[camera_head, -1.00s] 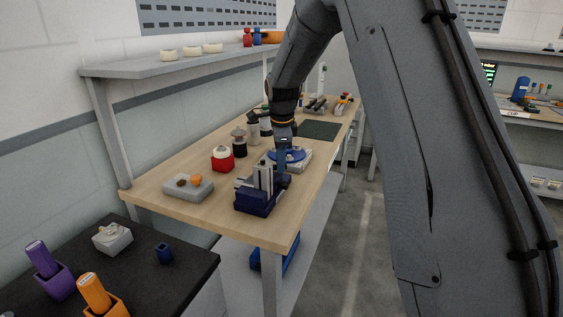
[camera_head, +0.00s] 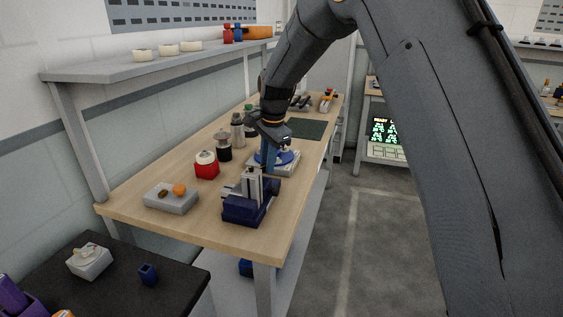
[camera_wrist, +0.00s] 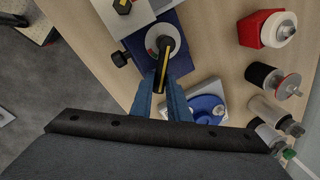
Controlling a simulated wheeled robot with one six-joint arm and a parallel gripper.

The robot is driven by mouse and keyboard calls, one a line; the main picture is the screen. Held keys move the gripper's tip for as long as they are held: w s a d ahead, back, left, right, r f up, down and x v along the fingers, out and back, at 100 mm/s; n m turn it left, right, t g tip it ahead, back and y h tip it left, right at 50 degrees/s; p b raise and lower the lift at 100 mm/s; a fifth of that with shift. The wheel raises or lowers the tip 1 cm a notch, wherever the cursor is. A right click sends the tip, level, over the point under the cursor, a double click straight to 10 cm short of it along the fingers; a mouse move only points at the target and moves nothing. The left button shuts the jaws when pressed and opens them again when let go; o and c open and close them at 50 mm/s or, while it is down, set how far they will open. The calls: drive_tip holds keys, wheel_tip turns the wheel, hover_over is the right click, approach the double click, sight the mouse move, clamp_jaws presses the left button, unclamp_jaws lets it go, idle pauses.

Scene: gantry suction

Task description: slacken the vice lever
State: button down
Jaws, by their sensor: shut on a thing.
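The vice (camera_head: 243,212) has a dark blue base and grey upright jaws and stands at the near end of the wooden bench. In the wrist view, its blue body (camera_wrist: 141,44) lies at the top. Its lever (camera_wrist: 163,63), black with a yellow stripe, runs from a round pivot with red and green marks down between my blue fingers. My gripper (camera_wrist: 162,84) is shut on the lever's outer part. In the head view, my gripper (camera_head: 268,164) reaches down just behind the vice, and the lever cannot be made out there.
A blue disc on a grey plate (camera_wrist: 208,108) sits close beside my fingers. A red container (camera_head: 207,167), a dark jar (camera_head: 223,149) and a grey block with an orange knob (camera_head: 171,201) stand left of the vice. A shelf (camera_head: 130,72) runs above the bench's left side.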

drive_tip(key=c, duration=1.7)
unclamp_jaws()
drive_tip(key=shift+a, duration=0.15)
drive_tip(key=shift+r, duration=0.15)
drive_tip(key=r, duration=0.2)
drive_tip(key=s+r+b, duration=0.1)
drive_tip(key=r, duration=0.2)
drive_tip(key=d+r, duration=0.1)
drive_tip(key=r, duration=0.1)
drive_tip(key=shift+s+r+b, duration=0.15)
drive_tip(key=shift+r+b, duration=0.05)
drive_tip(key=shift+b, duration=0.15)
drive_tip(key=shift+d, duration=0.1)
